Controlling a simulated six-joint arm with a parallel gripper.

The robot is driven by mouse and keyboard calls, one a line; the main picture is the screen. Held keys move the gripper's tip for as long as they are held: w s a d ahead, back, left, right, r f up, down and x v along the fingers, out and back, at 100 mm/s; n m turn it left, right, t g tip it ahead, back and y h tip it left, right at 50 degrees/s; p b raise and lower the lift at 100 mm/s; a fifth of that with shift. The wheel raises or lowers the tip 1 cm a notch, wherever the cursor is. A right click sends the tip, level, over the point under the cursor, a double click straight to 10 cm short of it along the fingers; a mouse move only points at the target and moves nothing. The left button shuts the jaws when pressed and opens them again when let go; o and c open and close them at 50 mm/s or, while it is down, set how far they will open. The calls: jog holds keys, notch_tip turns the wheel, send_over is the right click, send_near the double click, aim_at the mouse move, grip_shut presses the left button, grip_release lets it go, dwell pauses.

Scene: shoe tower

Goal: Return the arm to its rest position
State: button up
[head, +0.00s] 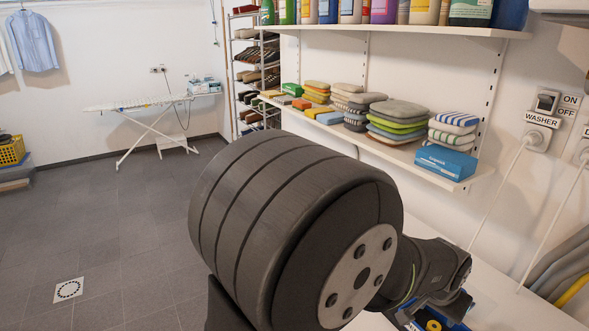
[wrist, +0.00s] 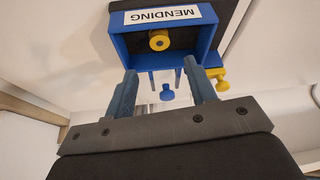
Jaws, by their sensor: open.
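My gripper (wrist: 160,82) shows in the wrist view with its two blue-grey fingers apart and nothing between them. In the head view my arm's large dark grey link fills the middle, and the arm reaches down to the lower right. The fingers are hidden there. Blue and yellow parts show at the bottom edge by the arm's end.
A white shelf (head: 398,152) with folded cloths and a blue carton (head: 445,161) stands behind the arm. A white ledge lies at lower right. The floor at left is clear.

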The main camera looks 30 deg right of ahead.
aim_at(434, 326)
jog(key=x, duration=0.9)
jog(key=shift+f, duration=0.25)
jog(key=shift+r, duration=0.15)
jog(key=shift+r, duration=0.1)
